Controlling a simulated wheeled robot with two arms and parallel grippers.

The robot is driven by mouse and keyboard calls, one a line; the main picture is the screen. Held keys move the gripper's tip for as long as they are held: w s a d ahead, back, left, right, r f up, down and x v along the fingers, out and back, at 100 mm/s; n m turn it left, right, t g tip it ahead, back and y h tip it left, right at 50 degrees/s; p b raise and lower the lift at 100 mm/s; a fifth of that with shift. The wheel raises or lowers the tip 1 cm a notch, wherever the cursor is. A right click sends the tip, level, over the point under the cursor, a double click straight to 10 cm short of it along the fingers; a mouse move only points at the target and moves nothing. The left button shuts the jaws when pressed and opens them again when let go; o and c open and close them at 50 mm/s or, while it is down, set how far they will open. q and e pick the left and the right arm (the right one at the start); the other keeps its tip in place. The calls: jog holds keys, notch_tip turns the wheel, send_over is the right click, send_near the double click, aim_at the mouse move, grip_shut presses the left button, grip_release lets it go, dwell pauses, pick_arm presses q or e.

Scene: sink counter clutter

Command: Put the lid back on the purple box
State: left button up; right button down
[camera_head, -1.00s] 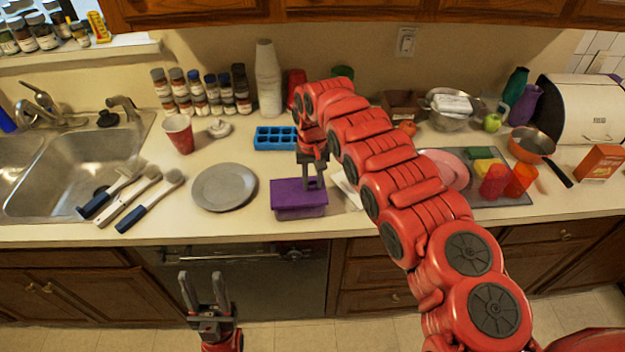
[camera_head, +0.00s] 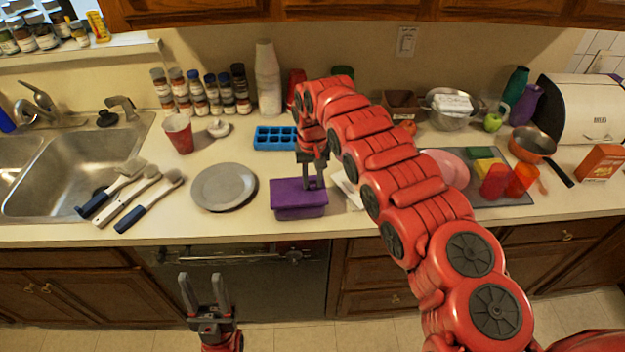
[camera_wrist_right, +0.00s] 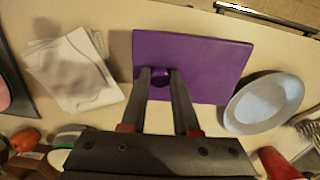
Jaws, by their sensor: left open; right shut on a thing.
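The purple box (camera_head: 300,211) stands near the counter's front edge in the head view, with the purple lid (camera_head: 290,188) on top of it. In the right wrist view the flat lid (camera_wrist_right: 205,55) fills the middle and hides the box below. My right gripper (camera_head: 313,185) points down at the lid. Its fingers (camera_wrist_right: 163,75) are shut on the lid's small round knob (camera_wrist_right: 160,77). Whether the lid is fully seated I cannot tell. My left gripper (camera_head: 201,281) is open and empty in front of the counter, low in the picture.
A grey plate (camera_head: 224,186) lies left of the box, and a blue ice tray (camera_head: 275,138) lies behind it. White paper napkins (camera_wrist_right: 75,70) lie beside it. Several brushes (camera_head: 130,195) lie by the sink (camera_head: 75,175). My right arm crosses the counter's right part.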

jog(key=shift+f+b, duration=0.2)
jog(key=shift+b, duration=0.3)
dwell(0.9)
dwell(0.4)
jog(key=shift+c, duration=0.5)
grip_release()
jog(key=shift+r, duration=3.55)
grip_shut()
